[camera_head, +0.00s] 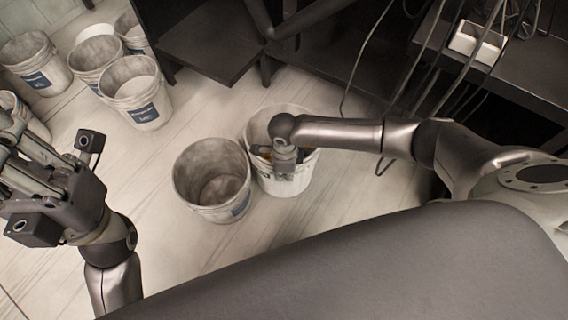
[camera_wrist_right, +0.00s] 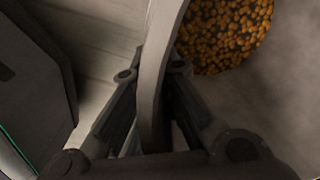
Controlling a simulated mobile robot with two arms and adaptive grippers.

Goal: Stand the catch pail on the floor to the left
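A whitish pail (camera_head: 286,187) with orange-yellow kernels in its bottom stands at the middle of the head view, seemingly on the floor; it is probably the catch pail. My right gripper (camera_head: 284,157) reaches down over it. In the right wrist view, the fingers of my right gripper (camera_wrist_right: 153,72) lie on both sides of the pail's rim (camera_wrist_right: 162,40) and close on it, with the kernels (camera_wrist_right: 222,32) to the right. My arm hides part of the pail in the head view. My left gripper (camera_head: 25,160) is raised at the left edge, away from the pails; its fingertips are unclear.
An empty grey pail (camera_head: 212,182) stands close beside the held pail on its left. Several labelled pails (camera_head: 135,92) stand at the upper left. A dark stand (camera_head: 212,45) and hanging cables (camera_head: 360,60) are behind. Pale floor (camera_head: 165,215) is bare left of the empty pail.

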